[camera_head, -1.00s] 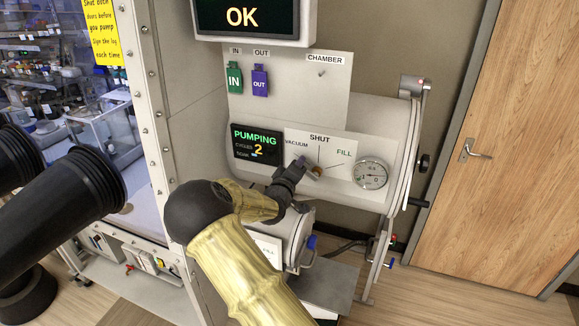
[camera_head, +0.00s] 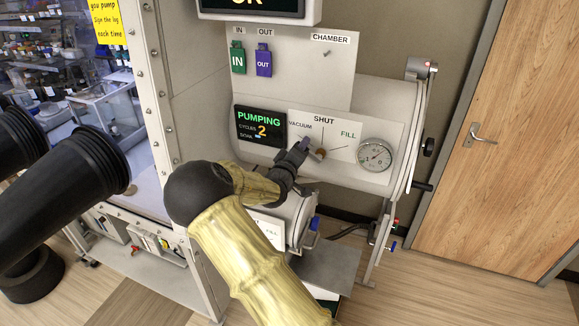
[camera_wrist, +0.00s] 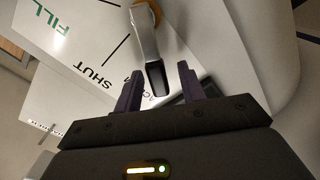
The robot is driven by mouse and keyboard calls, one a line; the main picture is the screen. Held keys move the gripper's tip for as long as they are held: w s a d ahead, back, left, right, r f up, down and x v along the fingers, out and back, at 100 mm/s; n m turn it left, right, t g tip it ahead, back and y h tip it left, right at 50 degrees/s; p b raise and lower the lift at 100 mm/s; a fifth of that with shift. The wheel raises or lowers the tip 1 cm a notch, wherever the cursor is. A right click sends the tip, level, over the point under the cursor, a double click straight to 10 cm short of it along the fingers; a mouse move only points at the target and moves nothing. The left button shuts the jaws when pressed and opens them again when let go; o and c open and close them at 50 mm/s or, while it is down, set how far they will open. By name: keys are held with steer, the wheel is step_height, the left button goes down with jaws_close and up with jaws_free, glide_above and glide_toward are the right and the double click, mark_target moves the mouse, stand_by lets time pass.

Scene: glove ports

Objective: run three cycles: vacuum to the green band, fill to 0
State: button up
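The valve has a brown hub (camera_head: 320,153) on a white plate marked VACUUM, SHUT and FILL. In the wrist view its grey lever (camera_wrist: 146,40) points towards the partly hidden VACUUM label. My gripper (camera_head: 303,147) is at the lever's end; in the wrist view my gripper (camera_wrist: 157,82) is open, its two dark fingers on either side of the lever's dark tip with gaps showing. The round gauge (camera_head: 375,155) is right of the valve; its needle and green band are too small to read surely. The display (camera_head: 261,127) reads PUMPING, CYCLES 2, with a SOAK line.
A green IN tag (camera_head: 238,58) and a purple OUT tag (camera_head: 264,61) hang above the display. The chamber's round door (camera_head: 411,150) with its dark handle is at the right. A smaller cylinder (camera_head: 300,220) lies below my wrist. Black glove ports (camera_head: 75,185) stick out at left.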

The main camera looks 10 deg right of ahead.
steer(key=b+v, duration=0.4)
steer(key=v, duration=1.2)
steer(key=shift+s+a, duration=0.2)
steer(key=shift+s, duration=0.15)
stand_by(6.0)
